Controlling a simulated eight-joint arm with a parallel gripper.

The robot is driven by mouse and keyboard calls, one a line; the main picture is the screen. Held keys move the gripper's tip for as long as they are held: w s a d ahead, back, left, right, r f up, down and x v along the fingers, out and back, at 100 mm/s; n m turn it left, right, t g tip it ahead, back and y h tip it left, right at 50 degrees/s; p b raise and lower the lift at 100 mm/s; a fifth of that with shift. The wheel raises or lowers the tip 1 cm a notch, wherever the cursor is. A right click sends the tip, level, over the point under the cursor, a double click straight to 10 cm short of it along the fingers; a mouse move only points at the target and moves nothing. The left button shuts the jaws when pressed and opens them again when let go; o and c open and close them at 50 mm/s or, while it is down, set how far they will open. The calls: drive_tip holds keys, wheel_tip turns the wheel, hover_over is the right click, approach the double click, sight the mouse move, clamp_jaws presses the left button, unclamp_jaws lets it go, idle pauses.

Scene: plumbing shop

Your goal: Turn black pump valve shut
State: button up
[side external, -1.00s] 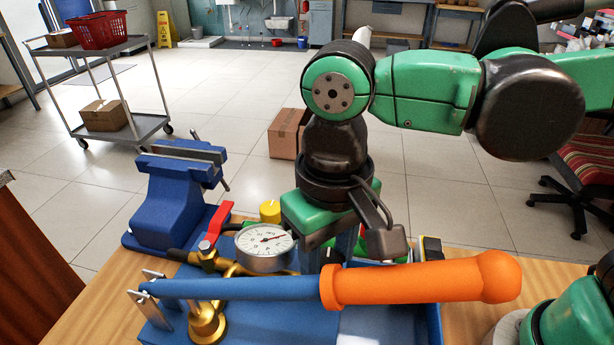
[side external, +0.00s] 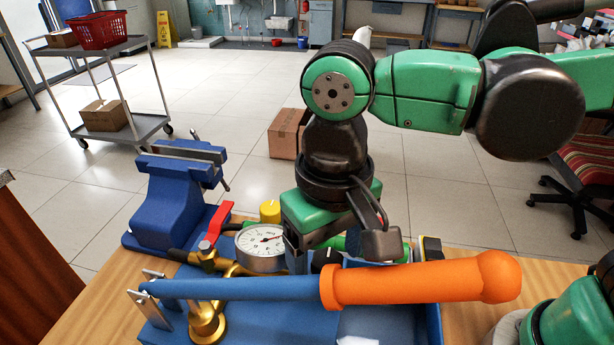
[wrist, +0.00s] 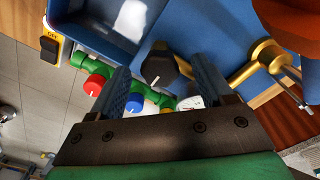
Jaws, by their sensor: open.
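The black valve knob (wrist: 160,66) shows in the wrist view, with a short white mark toward its lower left side. It is also partly visible in the side view (side external: 326,259), behind the orange-handled lever. My gripper (wrist: 162,70) points down over it. Its two blue ridged fingers are spread, one on each side of the knob, with visible gaps in the wrist view. I cannot tell whether the fingertips reach down to the knob's height. The lower part of the knob is hidden in the side view.
An orange handle (side external: 420,281) on a blue bar crosses in front. A pressure gauge (side external: 262,239), red lever (side external: 218,222) and yellow knob (side external: 270,211) stand close left. Red (wrist: 95,85) and blue (wrist: 136,103) knobs sit beside my left finger. A blue vise (side external: 170,200) stands farther left.

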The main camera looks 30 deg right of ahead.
sight(328, 259)
drive_tip(key=shift+r, duration=0.1)
drive_tip(key=shift+r, duration=2.75)
